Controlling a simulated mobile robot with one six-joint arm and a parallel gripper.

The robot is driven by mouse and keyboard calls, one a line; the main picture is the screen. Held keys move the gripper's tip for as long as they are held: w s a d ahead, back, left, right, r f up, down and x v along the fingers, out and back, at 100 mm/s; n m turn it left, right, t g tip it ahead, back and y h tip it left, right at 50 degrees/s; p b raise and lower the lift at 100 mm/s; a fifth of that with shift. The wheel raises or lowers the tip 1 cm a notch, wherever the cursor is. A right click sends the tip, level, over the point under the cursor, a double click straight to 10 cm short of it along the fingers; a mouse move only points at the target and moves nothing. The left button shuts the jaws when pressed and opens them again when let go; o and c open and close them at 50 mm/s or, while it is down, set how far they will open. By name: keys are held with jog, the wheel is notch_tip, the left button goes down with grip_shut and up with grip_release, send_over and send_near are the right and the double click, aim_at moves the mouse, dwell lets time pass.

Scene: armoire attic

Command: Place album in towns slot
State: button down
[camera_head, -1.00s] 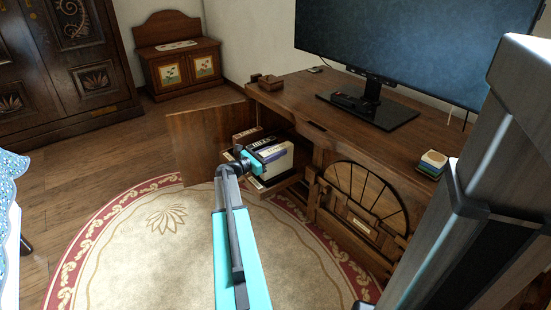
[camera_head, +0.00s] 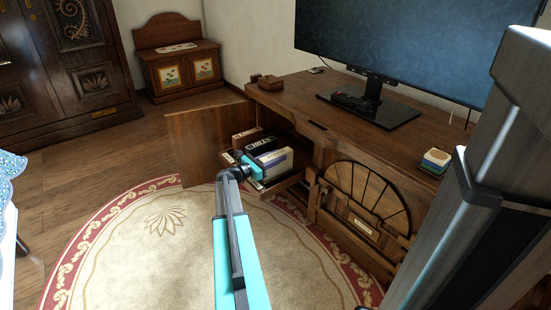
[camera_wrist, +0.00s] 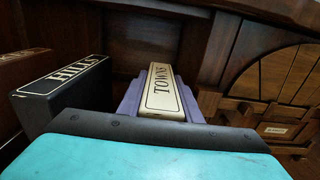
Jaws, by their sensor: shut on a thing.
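My gripper (camera_head: 251,165) is shut on the near end of the album.
The open cabinet door (camera_head: 207,140) stands to the left of the compartment. A wooden upright and arched spoked panel (camera_head: 365,200) border it on the right. The cabinet top (camera_head: 300,95) overhangs from above. The round rug (camera_head: 150,240) in front is clear.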

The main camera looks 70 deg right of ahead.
jog(key=c, duration=1.3)
grip_release()
jog(key=shift+f, duration=0.1)
jog(key=shift+r, duration=0.25)
jog(key=shift+w+a, duration=0.2)
jog(key=shift+a, duration=0.15)
jog(key=p+v, duration=0.4)
jog(key=v, duration=0.6)
jog(key=shift+w+a, duration=0.1)
jog(key=shift+a, duration=0.05)
jog(key=shift+w+a+f, duration=0.1)
jog(key=shift+w+a, duration=0.1)
jog(key=shift+a, duration=0.15)
